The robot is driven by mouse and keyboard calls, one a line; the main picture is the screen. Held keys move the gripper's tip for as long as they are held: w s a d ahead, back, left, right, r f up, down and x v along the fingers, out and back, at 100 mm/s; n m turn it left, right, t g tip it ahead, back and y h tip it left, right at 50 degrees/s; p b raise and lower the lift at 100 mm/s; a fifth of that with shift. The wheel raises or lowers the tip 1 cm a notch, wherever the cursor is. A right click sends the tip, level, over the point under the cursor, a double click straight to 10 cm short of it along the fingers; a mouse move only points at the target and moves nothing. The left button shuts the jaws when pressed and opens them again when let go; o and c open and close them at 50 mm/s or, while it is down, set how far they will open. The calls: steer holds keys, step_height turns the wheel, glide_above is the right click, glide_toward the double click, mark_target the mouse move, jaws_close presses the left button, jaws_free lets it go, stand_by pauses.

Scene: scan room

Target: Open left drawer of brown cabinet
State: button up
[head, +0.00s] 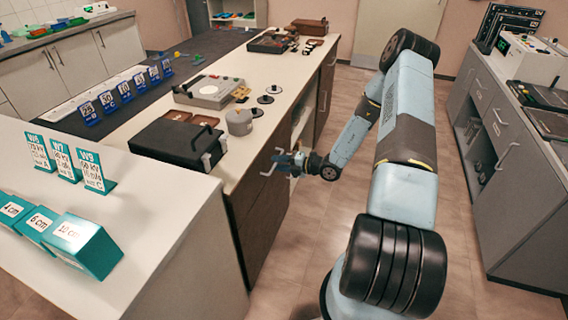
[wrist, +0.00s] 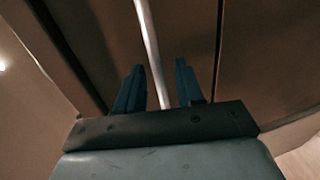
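The brown cabinet (head: 268,215) stands under the white counter in the middle of the head view, its front facing right. A pale bar handle (head: 271,166) sticks out from its near-left front, beside my gripper (head: 292,161). In the wrist view my gripper (wrist: 158,85) is open, with its two dark blue fingers apart. The bar handle (wrist: 150,50) runs between them, closer to the left finger. I cannot tell whether it touches that finger. Brown panels with dark seams (wrist: 185,45) fill the view behind. The drawer front looks flush, and its edges are partly hidden.
The counter (head: 225,165) above holds a black case (head: 175,145), a grey device (head: 209,92) and small parts. A nearer white counter (head: 165,225) carries teal blocks and signs. Grey cabinets (head: 520,170) stand at right, with open floor (head: 310,215) between.

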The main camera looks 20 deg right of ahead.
steer(key=shift+c, duration=0.2)
jaws_close()
stand_by(0.4)
